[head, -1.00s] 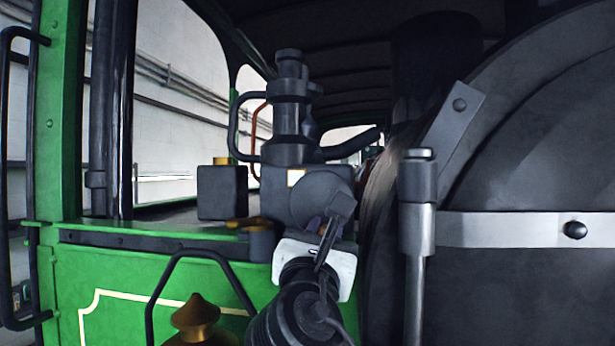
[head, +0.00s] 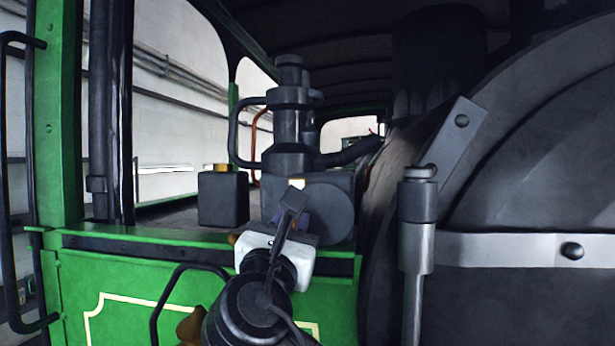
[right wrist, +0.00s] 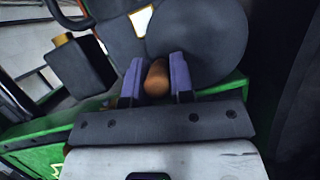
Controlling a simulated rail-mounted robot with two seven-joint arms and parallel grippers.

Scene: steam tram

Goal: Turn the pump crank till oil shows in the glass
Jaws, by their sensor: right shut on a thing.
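The pump is a dark block (head: 268,194) with a round dark disc (head: 333,212) on its face. The disc also shows in the right wrist view (right wrist: 197,40). A brown crank handle (right wrist: 156,79) stands out at the disc's lower left. My right gripper (right wrist: 157,72) has its two purple fingers shut on this handle, one on each side. In the head view the right gripper (head: 299,222) and its white palm hide the handle. A small pale panel (head: 297,184) with an orange edge sits on the block; I cannot tell whether it holds oil. My left gripper is not in view.
A dark box (head: 223,198) with a yellow cap stands left of the pump. A tall dark fitting (head: 289,115) rises behind it. A grey upright post (head: 417,225) and the large round boiler front (head: 540,180) close off the right. A green panel (head: 120,290) lies below left.

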